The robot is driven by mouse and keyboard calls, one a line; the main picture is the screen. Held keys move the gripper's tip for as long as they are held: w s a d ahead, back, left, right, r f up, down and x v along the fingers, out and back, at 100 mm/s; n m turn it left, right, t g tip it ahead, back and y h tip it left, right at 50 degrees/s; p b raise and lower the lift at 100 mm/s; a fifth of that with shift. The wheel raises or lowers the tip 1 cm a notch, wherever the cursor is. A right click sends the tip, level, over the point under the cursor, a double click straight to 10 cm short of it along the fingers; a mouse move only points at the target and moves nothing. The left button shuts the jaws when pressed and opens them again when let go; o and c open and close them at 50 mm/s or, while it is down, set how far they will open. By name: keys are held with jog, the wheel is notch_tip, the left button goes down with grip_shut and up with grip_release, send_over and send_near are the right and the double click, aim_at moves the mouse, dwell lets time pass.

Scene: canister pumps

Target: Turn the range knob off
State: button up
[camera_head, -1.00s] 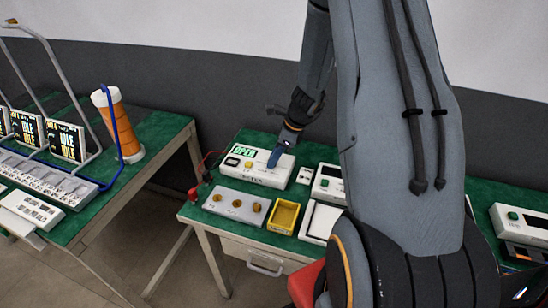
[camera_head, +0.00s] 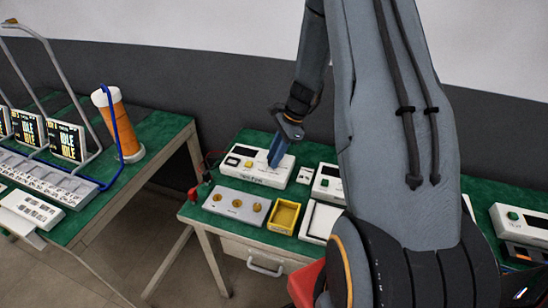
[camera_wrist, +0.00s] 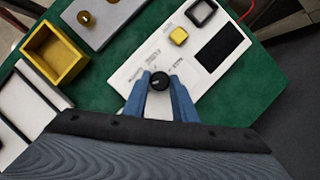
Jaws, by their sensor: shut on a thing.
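The white meter box (camera_head: 250,172) stands on the green table in the head view. It also shows in the wrist view (camera_wrist: 141,73), with a dark, blank display (camera_wrist: 218,47). Its round black range knob (camera_wrist: 159,80) sits between the two blue fingertips of my gripper (camera_wrist: 160,84). The gripper is shut on the knob, with a finger on either side. In the head view my gripper (camera_head: 275,160) reaches down onto the right part of the box and hides the knob.
A yellow button (camera_wrist: 178,36) and a black-framed square (camera_wrist: 201,12) are on the same box. In front are a grey plate with brass knobs (camera_head: 237,206) and a yellow tray (camera_head: 284,216). Another white instrument (camera_head: 327,184) stands to the right.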

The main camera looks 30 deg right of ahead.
jog(key=n+g+b, duration=0.1)
jog(key=n, duration=0.2)
jog(key=n+g, duration=0.1)
jog(key=n, duration=0.1)
jog(key=shift+w+n+b, duration=0.2)
jog(key=shift+n+b, duration=0.15)
jog(key=shift+n, duration=0.05)
dwell(0.3)
jog(key=o, duration=1)
jog(key=shift+o, duration=0.2)
jog(key=shift+r, duration=0.1)
jog(key=b+v, duration=0.2)
jog(key=v, duration=0.5)
jog(key=shift+w+r, duration=0.2)
jog(key=shift+r, duration=0.15)
